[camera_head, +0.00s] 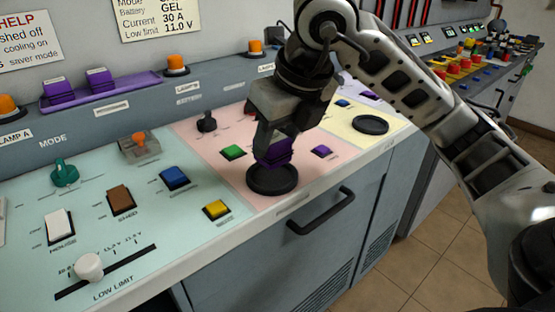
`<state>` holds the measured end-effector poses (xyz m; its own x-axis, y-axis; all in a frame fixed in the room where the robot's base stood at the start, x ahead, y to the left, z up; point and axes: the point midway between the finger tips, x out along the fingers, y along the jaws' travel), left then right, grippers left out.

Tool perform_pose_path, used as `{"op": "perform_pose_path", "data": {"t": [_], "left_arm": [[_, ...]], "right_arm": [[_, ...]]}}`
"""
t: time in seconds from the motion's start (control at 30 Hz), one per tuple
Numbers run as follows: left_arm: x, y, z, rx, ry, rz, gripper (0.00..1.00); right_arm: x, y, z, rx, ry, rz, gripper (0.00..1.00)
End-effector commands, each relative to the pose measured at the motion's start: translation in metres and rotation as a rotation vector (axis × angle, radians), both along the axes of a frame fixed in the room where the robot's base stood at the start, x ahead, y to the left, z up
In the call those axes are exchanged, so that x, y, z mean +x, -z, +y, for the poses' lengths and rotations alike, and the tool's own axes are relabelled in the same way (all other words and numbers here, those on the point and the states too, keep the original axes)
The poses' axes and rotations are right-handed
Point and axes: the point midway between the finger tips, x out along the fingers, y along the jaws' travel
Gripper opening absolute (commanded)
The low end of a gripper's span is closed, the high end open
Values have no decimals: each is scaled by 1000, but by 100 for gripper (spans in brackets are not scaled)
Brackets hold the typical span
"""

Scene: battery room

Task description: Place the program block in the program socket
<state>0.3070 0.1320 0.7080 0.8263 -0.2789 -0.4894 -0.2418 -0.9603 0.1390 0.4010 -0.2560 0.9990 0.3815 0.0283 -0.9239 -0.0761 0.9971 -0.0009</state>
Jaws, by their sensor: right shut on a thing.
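My right gripper (276,140) comes down from above over the pink panel, its fingers shut on a purple block (275,155). The block is right above a round black socket (272,184) near the panel's front edge. Its lower end is at or just over the socket; I cannot tell whether it touches. The fingers hide part of the block. A second round black socket (370,124) is on the yellow panel to the right. I cannot read which socket is named program. My left gripper is out of view.
Two more purple blocks (97,79) stand in a purple tray (128,92) on the back ledge. Near my gripper are a green button (233,152), a small purple button (321,151) and a yellow button (216,209). A cabinet handle (321,211) juts out below the front edge.

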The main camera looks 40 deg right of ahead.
Motion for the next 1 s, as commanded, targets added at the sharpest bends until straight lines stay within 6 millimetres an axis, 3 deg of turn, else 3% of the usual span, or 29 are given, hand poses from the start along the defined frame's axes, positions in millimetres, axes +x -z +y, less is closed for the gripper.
{"op": "perform_pose_path", "data": {"t": [0.3,0.73,0.77,0.8,1.0], "left_arm": [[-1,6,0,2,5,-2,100],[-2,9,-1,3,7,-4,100],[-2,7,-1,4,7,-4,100],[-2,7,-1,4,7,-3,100],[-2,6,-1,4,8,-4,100]], "right_arm": [[7,38,-5,-2,0,3,19],[8,45,-4,0,-2,-1,19],[7,44,-4,-1,-2,-1,51],[7,43,-4,0,-2,0,62],[7,43,-4,1,-1,0,65]]}}
